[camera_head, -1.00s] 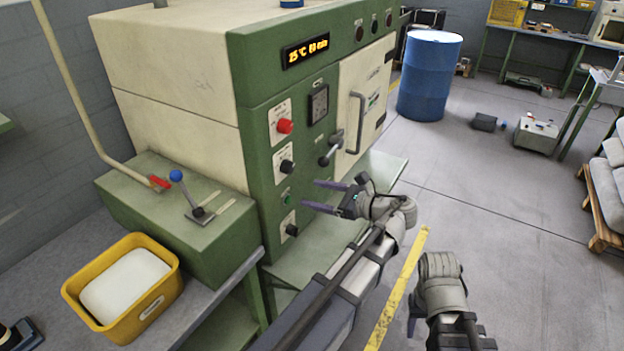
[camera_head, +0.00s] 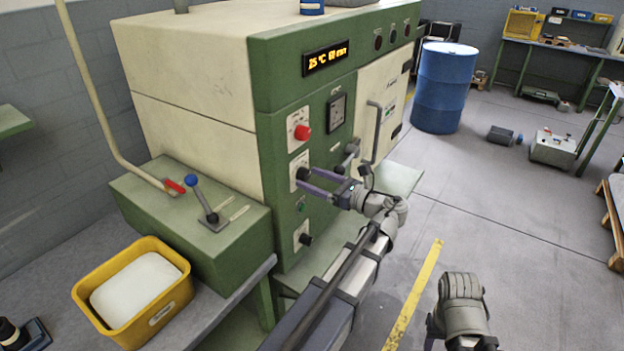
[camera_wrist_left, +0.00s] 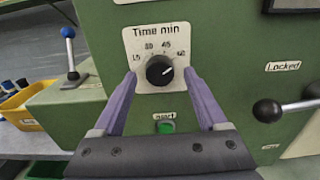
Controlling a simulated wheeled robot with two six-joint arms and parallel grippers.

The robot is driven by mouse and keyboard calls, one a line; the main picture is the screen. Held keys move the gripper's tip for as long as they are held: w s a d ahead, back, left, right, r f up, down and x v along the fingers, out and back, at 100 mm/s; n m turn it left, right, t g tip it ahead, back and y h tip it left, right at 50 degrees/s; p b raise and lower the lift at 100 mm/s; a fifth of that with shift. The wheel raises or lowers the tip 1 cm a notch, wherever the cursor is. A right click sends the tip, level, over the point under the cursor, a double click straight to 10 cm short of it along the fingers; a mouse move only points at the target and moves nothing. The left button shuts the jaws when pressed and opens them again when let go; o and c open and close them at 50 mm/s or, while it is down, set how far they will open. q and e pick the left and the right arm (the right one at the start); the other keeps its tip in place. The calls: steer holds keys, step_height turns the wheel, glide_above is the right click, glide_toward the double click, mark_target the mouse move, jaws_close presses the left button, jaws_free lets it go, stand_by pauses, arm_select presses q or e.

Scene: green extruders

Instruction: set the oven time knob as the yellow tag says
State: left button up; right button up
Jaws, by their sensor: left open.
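The time knob (camera_wrist_left: 160,70) is black and round on a white plate (camera_wrist_left: 138,43) marked "Time min" with 15, 30, 45 and 60. Its white pointer line aims right and slightly up, towards 60. My left gripper (camera_wrist_left: 160,76) is open, one finger on each side of the knob in the wrist view, with gaps on both sides. In the head view, my left gripper (camera_head: 304,178) is at the oven (camera_head: 262,130) front and partly covers this knob. The oven display (camera_head: 326,58) appears to read 25 °C 60 min. No yellow tag is visible. My right arm is low right; its fingers are unclear.
A red knob (camera_head: 303,132) is above, and a green button (camera_wrist_left: 165,127) and another black knob (camera_head: 306,240) are below. A dark lever (camera_wrist_left: 283,109) marked "Locked" and the door handle (camera_head: 374,130) are to the right. A blue-tipped lever (camera_head: 203,198) and yellow bin (camera_head: 132,338) are left.

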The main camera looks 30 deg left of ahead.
arm_select(q)
steer(key=shift+a, duration=0.3)
steer(key=shift+c, duration=0.3)
jaws_close()
